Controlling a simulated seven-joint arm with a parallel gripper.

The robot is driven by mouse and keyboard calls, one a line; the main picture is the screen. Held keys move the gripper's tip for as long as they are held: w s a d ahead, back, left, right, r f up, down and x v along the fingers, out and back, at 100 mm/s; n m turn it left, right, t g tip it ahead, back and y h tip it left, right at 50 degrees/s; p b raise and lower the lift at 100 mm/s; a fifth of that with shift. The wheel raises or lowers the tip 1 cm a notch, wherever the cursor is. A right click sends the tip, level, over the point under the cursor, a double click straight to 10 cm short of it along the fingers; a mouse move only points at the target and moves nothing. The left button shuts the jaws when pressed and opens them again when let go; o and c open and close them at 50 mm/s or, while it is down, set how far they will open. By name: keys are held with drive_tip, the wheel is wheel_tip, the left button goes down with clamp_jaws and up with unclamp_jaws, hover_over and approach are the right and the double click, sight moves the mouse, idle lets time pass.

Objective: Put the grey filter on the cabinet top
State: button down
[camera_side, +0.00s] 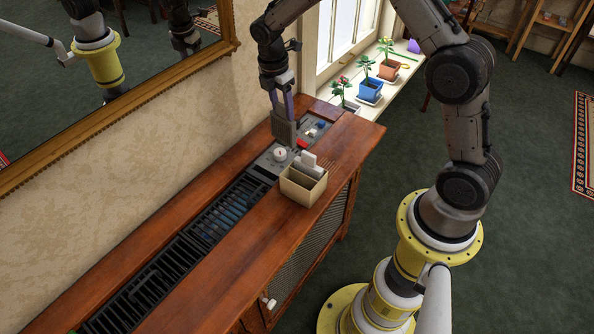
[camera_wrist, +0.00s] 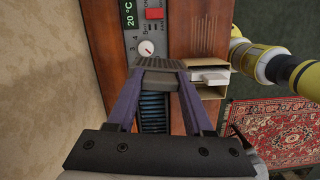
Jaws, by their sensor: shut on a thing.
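My gripper (camera_side: 282,112) is shut on the grey filter (camera_side: 284,131), a dark grey block hanging below the fingers. In the side view it is over the control panel area near the back of the cabinet top (camera_side: 345,138); I cannot tell whether it touches anything below. In the wrist view, the filter (camera_wrist: 160,66) sits between the tips of two purple-grey fingers, just below the panel's dial. The wooden cabinet top (camera_wrist: 195,28) shows there to the right of the panel. The filter hides part of the panel and opening beneath it.
The control panel (camera_side: 265,159) has a white dial, with a red button beyond. A dark slotted grille (camera_side: 150,283) and blue fins (camera_side: 228,207) run along the cabinet. Potted plants (camera_side: 370,88) line the windowsill.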

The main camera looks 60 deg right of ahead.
drive_tip(key=s+d+r+m+g, duration=0.15)
drive_tip(key=s+d+m, duration=0.25)
drive_tip(key=s+d, duration=0.5)
drive_tip(key=s+d+r+m+t, duration=0.1)
drive_tip(key=s+d+r+m, duration=0.35)
drive_tip(key=s, duration=0.75)
drive_tip(key=w+d+f+n, duration=0.1)
drive_tip(key=w+d+f, duration=0.9)
drive_tip(key=f, duration=0.4)
drive_tip(key=shift+d+f+y, duration=0.3)
drive_tip(key=shift+d+f, duration=0.05)
drive_tip(key=shift+d, duration=0.1)
drive_tip(key=shift+f+g, duration=0.2)
drive_tip(key=shift+g, duration=0.05)
drive_tip(key=shift+c, duration=1.4)
unclamp_jaws()
drive_tip(key=shift+w+r, duration=0.1)
